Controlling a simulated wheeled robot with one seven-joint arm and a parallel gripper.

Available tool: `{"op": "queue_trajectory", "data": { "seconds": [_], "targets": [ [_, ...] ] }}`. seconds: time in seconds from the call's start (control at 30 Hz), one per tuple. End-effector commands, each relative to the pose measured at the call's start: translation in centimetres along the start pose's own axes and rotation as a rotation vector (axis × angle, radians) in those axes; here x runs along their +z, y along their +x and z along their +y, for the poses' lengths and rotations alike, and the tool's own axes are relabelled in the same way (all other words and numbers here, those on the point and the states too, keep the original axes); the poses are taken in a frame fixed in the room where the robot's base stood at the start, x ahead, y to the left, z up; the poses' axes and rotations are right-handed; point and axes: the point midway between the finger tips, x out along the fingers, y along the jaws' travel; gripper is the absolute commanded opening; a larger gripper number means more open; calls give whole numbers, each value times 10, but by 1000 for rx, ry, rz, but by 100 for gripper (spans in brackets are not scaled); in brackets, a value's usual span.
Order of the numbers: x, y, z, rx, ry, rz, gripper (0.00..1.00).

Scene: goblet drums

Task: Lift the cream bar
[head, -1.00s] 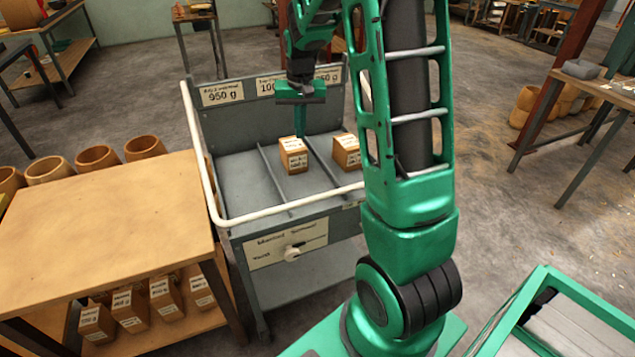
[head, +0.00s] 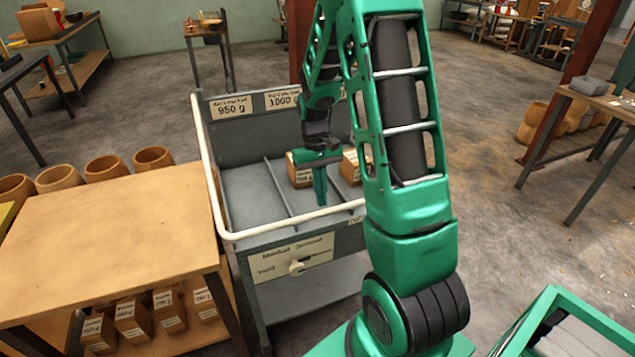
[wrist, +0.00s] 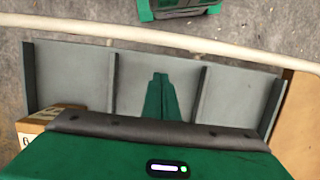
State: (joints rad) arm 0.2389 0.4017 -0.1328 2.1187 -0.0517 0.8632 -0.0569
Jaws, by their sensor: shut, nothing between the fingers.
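The cream bar (head: 270,230) runs along the front of the grey cart and turns back along its left side. In the wrist view the cream bar (wrist: 200,42) crosses the upper part of the picture, slightly tilted. My gripper (head: 321,203) points down over the cart's tray, just on the tray side of the front bar. In the wrist view its green fingers (wrist: 160,76) are together and empty, with a gap between their tips and the bar. My arm hides the bar's right end in the head view.
The grey tray (head: 245,190) has thin dividers. Wooden blocks (head: 300,178) stand behind my gripper; part of one (wrist: 45,122) shows at lower left in the wrist view. A wooden table (head: 110,230) stands left of the cart. A labelled panel (head: 290,258) with a pale knob is below the bar.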

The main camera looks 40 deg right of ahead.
Motion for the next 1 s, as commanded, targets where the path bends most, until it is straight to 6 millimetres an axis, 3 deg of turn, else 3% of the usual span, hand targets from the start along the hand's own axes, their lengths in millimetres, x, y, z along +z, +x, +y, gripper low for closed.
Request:
{"op": "queue_trajectory", "data": {
  "seconds": [0.07, 0.43, 1.0],
  "targets": [
    [1, 13, 0, 0, 0, -4, 0],
    [34, -1, 0, 0, 0, 1, 0],
    [40, -5, 3, -1, 5, -8, 0]
  ]
}}
